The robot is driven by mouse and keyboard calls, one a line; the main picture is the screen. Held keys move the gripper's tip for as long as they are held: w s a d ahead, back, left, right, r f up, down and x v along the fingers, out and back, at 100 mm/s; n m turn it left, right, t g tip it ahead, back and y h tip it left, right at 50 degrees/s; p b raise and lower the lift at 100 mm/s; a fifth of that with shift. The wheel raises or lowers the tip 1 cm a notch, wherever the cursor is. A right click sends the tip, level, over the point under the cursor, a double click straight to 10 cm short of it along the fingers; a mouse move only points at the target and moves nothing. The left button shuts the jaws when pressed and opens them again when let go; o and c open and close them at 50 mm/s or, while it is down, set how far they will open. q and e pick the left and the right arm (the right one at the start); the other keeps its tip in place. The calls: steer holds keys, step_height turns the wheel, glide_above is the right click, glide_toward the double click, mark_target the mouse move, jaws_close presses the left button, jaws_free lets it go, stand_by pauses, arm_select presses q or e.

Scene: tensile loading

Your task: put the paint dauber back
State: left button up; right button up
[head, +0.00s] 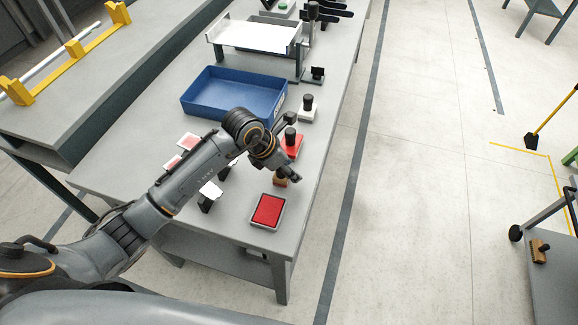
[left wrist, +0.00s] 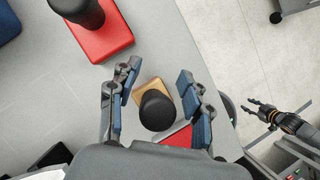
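A dauber with a tan wooden base (head: 280,181) and a black round knob (left wrist: 157,110) stands upright on the table near its right edge. My left gripper (head: 287,174) is above it. In the left wrist view the two blue-padded fingers of the left gripper (left wrist: 158,95) are spread, one on each side of the dauber, with gaps between. A red pad in a grey tray (head: 268,211) lies in front of the dauber. My right gripper (left wrist: 258,112) shows only in the left wrist view, off the table's side, with its fingers apart and empty.
A red-based block with a black knob (head: 292,142) and a white-based one (head: 307,108) stand behind the dauber. A blue tray (head: 222,108) lies farther back. Cards in holders (head: 210,190) stand left. A cart (head: 552,282) with a brown piece (head: 540,250) is at right.

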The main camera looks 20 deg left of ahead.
arm_select(q)
steer(key=shift+r, duration=0.1)
steer(key=shift+r, duration=0.2)
steer(key=b+v, duration=0.1)
steer(key=v, duration=1)
steer(key=shift+s+a+r+b, duration=0.2)
steer(key=shift+r+b, duration=0.1)
